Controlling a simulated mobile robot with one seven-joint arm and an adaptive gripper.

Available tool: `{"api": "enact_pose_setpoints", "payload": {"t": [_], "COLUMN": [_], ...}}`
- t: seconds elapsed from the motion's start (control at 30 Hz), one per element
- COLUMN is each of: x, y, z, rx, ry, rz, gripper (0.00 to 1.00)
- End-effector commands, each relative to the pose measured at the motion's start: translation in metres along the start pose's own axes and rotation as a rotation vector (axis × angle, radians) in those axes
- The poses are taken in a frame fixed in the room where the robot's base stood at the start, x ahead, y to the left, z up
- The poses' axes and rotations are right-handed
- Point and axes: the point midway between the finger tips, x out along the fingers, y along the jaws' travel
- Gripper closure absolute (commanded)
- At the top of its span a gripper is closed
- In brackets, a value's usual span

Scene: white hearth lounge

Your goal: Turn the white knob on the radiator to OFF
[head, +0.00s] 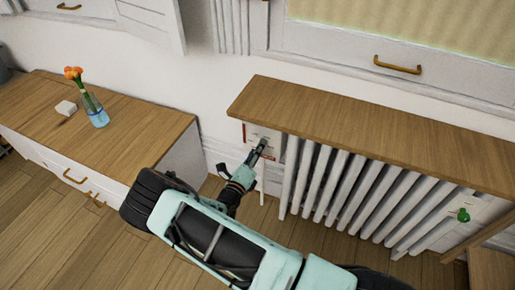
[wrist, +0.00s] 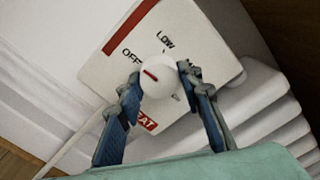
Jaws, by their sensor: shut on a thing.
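The white knob (wrist: 160,88) is round with a short red mark, and sits on a white panel (wrist: 215,50) printed OFF, LOW and a red HEAT label. The red mark is on the knob's upper left and points roughly toward OFF; I cannot tell whether it lines up exactly. My gripper (wrist: 159,74) is shut on the knob, one blue finger on each side. In the head view my gripper (head: 259,149) reaches the panel (head: 252,130) at the left end of the white radiator (head: 338,185), and the knob is hidden there.
A wooden shelf (head: 370,130) overhangs the radiator and the panel. A green valve (head: 463,215) is at the radiator's right end. A wooden-topped cabinet (head: 130,135) with a flower vase (head: 95,112) stands to the left. Wooden floor shows between the cabinet and the radiator.

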Motion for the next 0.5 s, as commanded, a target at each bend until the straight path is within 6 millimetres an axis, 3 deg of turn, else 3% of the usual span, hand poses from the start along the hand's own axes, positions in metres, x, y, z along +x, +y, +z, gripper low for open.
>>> {"api": "enact_pose_setpoints", "payload": {"t": [0.5], "x": [-0.0006], "y": [-0.0002], "z": [-0.0009], "rx": [-0.174], "ry": [0.001], "rz": [0.000], "gripper": [0.91]}}
